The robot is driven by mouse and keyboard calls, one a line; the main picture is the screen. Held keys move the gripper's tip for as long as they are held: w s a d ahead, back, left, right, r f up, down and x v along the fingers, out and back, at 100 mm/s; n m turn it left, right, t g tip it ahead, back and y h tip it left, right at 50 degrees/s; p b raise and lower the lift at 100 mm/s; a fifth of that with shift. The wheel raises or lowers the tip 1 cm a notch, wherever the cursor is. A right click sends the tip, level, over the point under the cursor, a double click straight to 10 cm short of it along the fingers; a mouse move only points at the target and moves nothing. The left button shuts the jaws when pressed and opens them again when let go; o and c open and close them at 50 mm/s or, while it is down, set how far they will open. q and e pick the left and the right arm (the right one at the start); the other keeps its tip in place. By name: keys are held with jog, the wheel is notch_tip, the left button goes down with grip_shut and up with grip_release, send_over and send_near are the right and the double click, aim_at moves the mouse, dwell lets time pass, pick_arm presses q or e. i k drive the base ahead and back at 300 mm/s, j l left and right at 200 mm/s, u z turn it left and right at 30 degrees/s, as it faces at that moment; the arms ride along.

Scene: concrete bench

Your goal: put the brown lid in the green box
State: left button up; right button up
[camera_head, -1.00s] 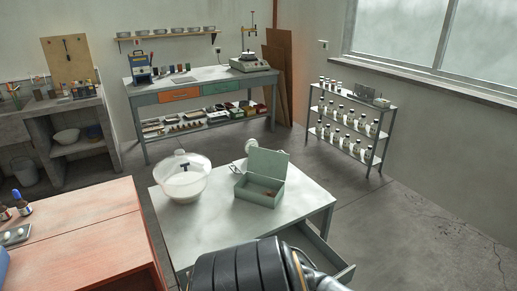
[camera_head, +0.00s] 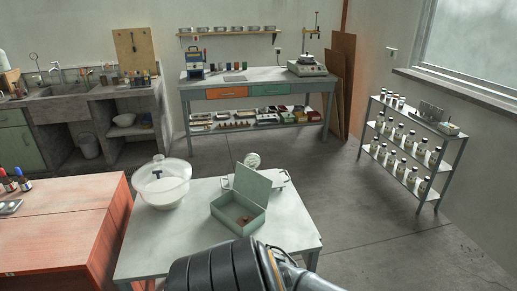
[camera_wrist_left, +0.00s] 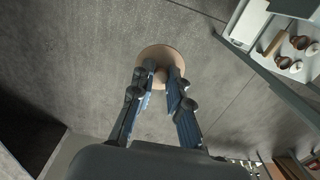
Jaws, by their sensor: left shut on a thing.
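The green box (camera_head: 232,222) stands on the pale table with its hinged cover raised (camera_head: 253,187). A small brown or reddish thing lies inside it, too small to name. In the left wrist view my left gripper (camera_wrist_left: 160,78) is shut on the brown lid (camera_wrist_left: 160,53), a flat round tan disc, held between the fingertips above the grey floor. The lid and the left gripper do not show in the head view. My right gripper is in no view.
A clear domed vessel (camera_head: 162,185) stands left of the box on the pale table (camera_head: 160,235). A round pale object (camera_head: 252,160) is behind the box. An orange-topped bench (camera_head: 60,220) is at left, a bottle rack (camera_head: 413,152) at right. Open floor lies right of the table.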

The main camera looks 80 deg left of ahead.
aim_at(230, 212)
jog(key=i+u, duration=0.4)
jog(key=i+l+u, duration=0.15)
jog(key=i+u, duration=0.25)
jog(key=i, duration=0.2)
jog(key=i+l+u, duration=0.4)
jog(key=i+u, duration=0.1)
jog(key=u, duration=0.35)
jog(key=i+u, duration=0.15)
jog(key=u, duration=0.3)
jog(key=i+u, duration=0.15)
jog(key=u, duration=0.3)
jog(key=i+u, duration=0.1)
jog(key=u, duration=0.3)
